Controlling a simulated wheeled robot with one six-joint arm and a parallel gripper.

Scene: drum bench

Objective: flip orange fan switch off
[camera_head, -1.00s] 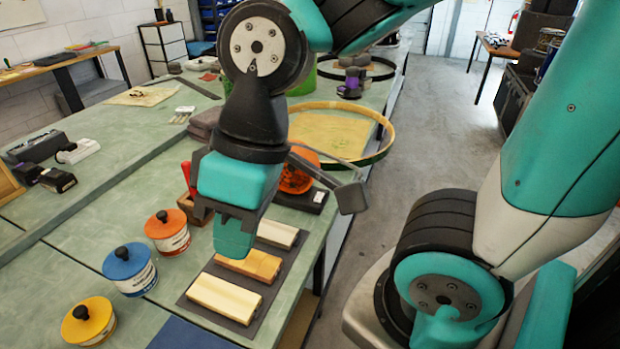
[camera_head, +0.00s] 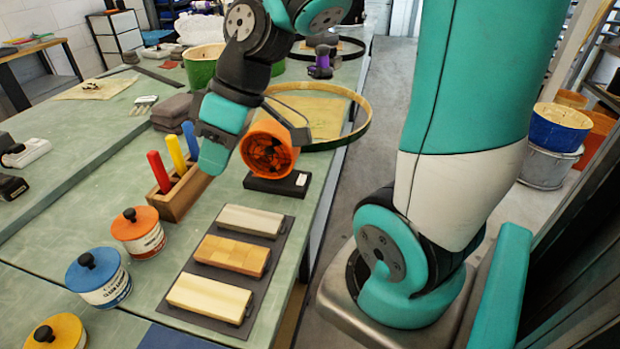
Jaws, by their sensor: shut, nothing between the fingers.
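My gripper (camera_head: 213,158) is shut and empty, pointing down left of the fan, above the table. I cannot tell whether the gripper touches anything.
A wooden block with red, yellow and blue handles (camera_head: 180,190) stands just left of my gripper. A dark mat with three blocks (camera_head: 230,262) lies in front. Lidded tins (camera_head: 138,232) stand at left. A large drum hoop (camera_head: 355,125) lies behind.

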